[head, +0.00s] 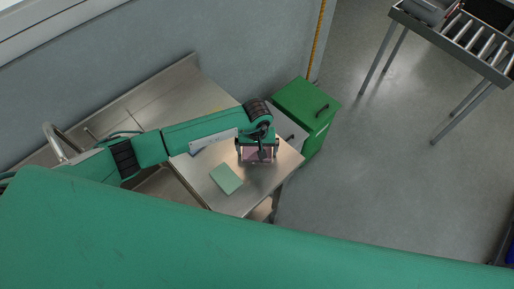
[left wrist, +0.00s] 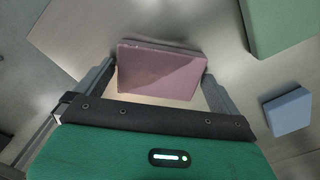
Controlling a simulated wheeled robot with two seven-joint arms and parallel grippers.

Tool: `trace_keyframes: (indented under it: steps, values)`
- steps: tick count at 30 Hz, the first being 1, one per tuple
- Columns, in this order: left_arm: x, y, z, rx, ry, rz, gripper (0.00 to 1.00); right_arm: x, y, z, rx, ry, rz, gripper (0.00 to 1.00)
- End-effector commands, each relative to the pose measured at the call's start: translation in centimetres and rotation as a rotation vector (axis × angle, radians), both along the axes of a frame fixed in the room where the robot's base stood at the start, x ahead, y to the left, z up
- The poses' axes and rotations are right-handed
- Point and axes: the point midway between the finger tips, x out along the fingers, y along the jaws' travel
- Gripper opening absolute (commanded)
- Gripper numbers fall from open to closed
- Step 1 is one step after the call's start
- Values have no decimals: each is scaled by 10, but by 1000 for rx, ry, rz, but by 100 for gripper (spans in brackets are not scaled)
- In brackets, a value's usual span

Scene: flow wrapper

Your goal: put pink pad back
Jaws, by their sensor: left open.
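The pink pad (head: 257,156) lies on the steel table near its right end, under my left gripper (head: 257,150). In the left wrist view the pink pad (left wrist: 160,72) sits between the two spread fingers of my left gripper (left wrist: 158,72). The fingers are open, one on each side of the pad, and a gap shows beside it. A shadow falls over part of the pad. My right gripper is in neither view.
A green pad (head: 226,178) lies on the steel table (head: 240,205), left of the pink pad. A blue pad (left wrist: 289,111) shows in the left wrist view. A green cabinet (head: 306,105) stands beyond the table; a roller conveyor (head: 470,38) is far right. A sink lies left.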

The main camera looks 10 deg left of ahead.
Motion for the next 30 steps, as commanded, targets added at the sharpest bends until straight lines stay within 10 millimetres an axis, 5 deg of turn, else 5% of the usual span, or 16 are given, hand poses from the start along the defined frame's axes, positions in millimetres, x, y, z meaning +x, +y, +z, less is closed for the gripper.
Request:
trace_keyframes:
  steps: [18, 30]
  values:
    - [1, 0, 106, 0, -4, 0, 100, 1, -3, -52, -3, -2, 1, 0]
    - [0, 0, 121, 0, 0, 1, 100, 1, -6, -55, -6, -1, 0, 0]
